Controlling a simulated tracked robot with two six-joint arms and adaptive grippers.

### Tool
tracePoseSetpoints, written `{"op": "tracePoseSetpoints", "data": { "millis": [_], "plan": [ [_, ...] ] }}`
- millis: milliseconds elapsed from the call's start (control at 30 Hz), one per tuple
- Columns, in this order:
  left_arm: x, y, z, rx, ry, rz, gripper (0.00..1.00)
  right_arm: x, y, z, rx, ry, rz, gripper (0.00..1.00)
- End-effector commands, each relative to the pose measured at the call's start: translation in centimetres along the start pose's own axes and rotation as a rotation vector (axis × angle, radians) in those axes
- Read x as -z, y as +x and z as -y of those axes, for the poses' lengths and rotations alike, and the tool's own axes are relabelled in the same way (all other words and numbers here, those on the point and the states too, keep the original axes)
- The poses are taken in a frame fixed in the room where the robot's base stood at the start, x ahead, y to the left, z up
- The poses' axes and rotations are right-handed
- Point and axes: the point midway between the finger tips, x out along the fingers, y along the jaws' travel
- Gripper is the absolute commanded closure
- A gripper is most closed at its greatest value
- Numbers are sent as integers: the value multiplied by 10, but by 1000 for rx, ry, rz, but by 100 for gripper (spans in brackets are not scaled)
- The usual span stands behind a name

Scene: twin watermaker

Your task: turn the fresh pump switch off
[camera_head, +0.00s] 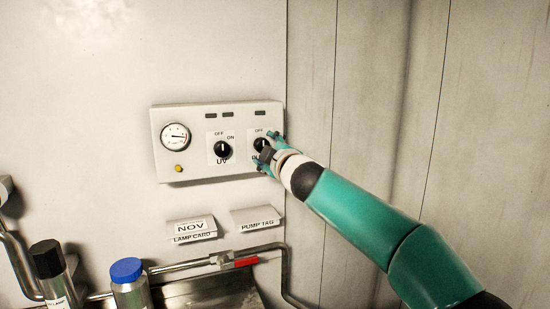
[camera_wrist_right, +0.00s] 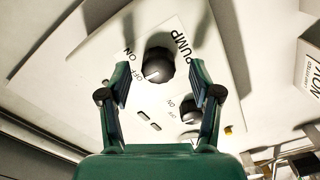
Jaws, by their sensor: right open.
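The pump switch is a round black knob (camera_wrist_right: 158,66) on a white plate marked PUMP, ON and OFF in the right wrist view. A light mark on it points to the lower left, toward the OFF lettering. In the head view the pump knob (camera_head: 261,145) is partly hidden by my right gripper (camera_head: 268,152). My right gripper, also in the right wrist view (camera_wrist_right: 159,70), is open. Its fingers stand either side of the knob with gaps between. My left gripper is not in view.
The white control panel (camera_head: 196,121) also carries a gauge (camera_head: 175,137), a yellow button (camera_head: 178,168) and the UV knob (camera_head: 222,149). Below are a lamp card holder (camera_head: 191,229), a pump tag holder (camera_head: 255,218), a red-handled valve (camera_head: 246,261), pipes and a blue-capped bottle (camera_head: 127,270).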

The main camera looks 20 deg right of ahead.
Motion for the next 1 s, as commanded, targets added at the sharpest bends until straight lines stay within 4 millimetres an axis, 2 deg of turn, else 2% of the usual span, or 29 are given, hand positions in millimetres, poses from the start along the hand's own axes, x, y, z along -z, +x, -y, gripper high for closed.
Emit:
{"op": "tracePoseSetpoints", "data": {
  "millis": [600,1000],
  "plan": [
    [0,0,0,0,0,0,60,0,-55,2,3,-1,-4,36],
    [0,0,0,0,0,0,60,0,-61,2,3,0,-3,36]
  ]
}}
